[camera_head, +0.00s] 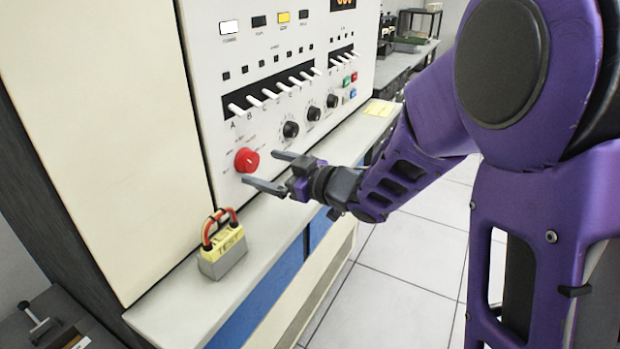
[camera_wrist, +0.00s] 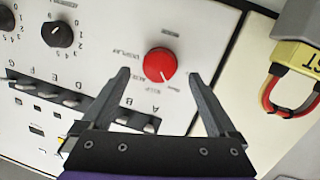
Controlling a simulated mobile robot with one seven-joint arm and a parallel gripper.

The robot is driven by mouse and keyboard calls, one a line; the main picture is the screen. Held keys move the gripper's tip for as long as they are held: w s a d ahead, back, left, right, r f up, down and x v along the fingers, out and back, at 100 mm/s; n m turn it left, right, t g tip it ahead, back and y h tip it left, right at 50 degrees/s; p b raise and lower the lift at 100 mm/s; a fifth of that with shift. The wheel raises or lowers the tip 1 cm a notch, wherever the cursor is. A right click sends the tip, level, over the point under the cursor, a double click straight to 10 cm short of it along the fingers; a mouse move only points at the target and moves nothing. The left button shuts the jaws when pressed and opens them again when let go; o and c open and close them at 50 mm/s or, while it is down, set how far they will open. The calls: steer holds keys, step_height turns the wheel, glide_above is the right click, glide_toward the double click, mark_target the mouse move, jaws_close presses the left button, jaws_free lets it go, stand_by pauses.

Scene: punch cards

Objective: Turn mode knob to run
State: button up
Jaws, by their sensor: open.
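The mode knob is a round red knob (camera_head: 247,160) at the lower left of the white control panel (camera_head: 215,60). In the wrist view the red knob (camera_wrist: 160,65) has a white pointer mark and printed labels around it, including one reading DISPLAY; the others are too blurred to read surely. My gripper (camera_head: 262,170) is open, its two fingers pointing toward the panel just right of the knob. In the wrist view my gripper (camera_wrist: 160,78) has one finger on each side of the knob, with a gap on both sides. I cannot tell how far the tips are from the panel.
A yellow and grey box marked TEST (camera_head: 222,250) with a red looped handle stands on the ledge (camera_head: 180,315) below the knob. White levers (camera_head: 270,93) and black knobs (camera_head: 291,129) are on the panel to the right. A yellow paper (camera_head: 379,108) lies on the ledge farther back.

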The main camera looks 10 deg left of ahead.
steer(key=v, duration=1.4)
